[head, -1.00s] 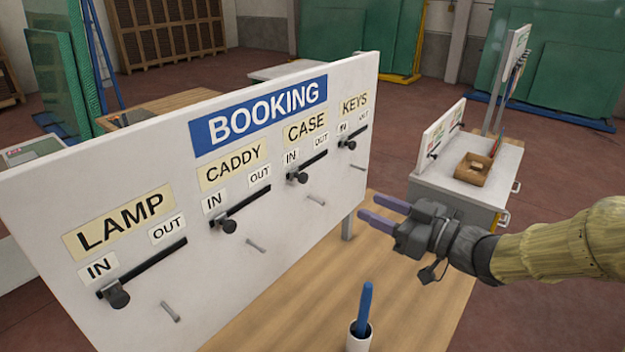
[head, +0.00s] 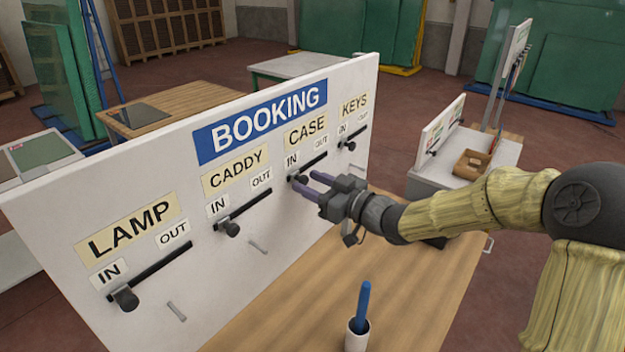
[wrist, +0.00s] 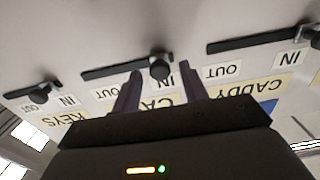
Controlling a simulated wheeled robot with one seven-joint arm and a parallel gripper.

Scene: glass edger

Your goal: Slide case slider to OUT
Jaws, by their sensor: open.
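The case slider is a black knob (wrist: 160,68) on a dark slot under the CASE label (head: 306,131) of the white BOOKING board. The knob is at the IN end of its slot. In the head view the knob (head: 297,178) is partly hidden by my gripper. My gripper (head: 312,184) is open, its two purple fingers pointing at the board close to the knob. In the wrist view, which shows the board upside down, the knob appears between the spread fingertips (wrist: 160,72); I cannot tell whether they touch it.
The caddy knob (head: 232,229), lamp knob (head: 126,298) and keys knob (head: 349,146) sit at their IN ends. Short pegs (head: 258,246) stick out below the slots. A cup (head: 357,336) with a blue stick stands on the wooden table (head: 420,275).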

